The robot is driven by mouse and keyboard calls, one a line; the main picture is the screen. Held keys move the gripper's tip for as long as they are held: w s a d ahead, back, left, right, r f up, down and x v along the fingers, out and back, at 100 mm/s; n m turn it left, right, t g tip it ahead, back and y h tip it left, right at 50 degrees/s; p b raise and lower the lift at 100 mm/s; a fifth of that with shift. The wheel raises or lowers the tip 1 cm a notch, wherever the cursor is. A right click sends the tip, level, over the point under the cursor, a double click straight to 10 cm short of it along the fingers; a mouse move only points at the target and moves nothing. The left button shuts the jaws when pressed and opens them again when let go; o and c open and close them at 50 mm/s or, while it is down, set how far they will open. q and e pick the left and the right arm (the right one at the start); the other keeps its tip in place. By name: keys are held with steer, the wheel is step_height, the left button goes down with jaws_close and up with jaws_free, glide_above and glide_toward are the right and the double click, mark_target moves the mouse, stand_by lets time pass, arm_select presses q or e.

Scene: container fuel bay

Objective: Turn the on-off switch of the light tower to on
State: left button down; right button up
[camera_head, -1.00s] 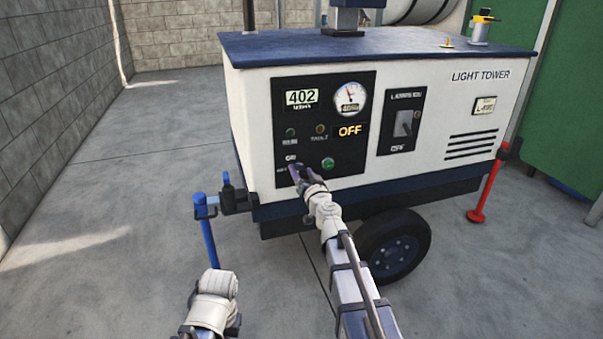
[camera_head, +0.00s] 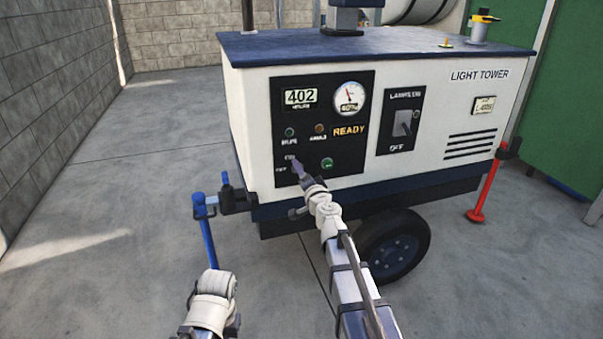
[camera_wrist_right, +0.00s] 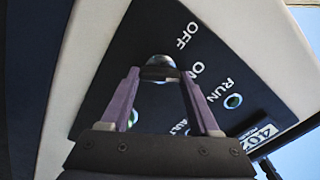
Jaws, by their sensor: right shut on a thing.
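The light tower (camera_head: 455,108) is a white cabinet with a dark blue top. Its black control panel (camera_head: 345,152) has a display (camera_head: 349,132) reading READY. The on-off switch is a small round knob (camera_wrist_right: 159,62) low on this panel, with OFF, ON and RUN labels beside it in the right wrist view. My right gripper (camera_head: 297,168) is at the panel's lower left. In the right wrist view its purple fingers (camera_wrist_right: 160,75) are shut on the knob and hide part of it. My left wrist shows at the bottom left of the head view, but its fingers do not.
A green lamp or button (camera_head: 327,163) sits just right of the gripper. A separate lever switch (camera_head: 403,124) is on a second black panel. A blue jack post (camera_head: 208,232) and hitch stand in front left, and a red post (camera_head: 489,184) at right. The left floor is clear.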

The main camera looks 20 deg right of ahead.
stand_by(0.5)
steer(key=o, duration=1.4)
steer(key=shift+c, duration=0.2)
steer(key=s, duration=0.7)
steer(key=shift+s+d, duration=0.15)
steer(key=shift+s, duration=0.25)
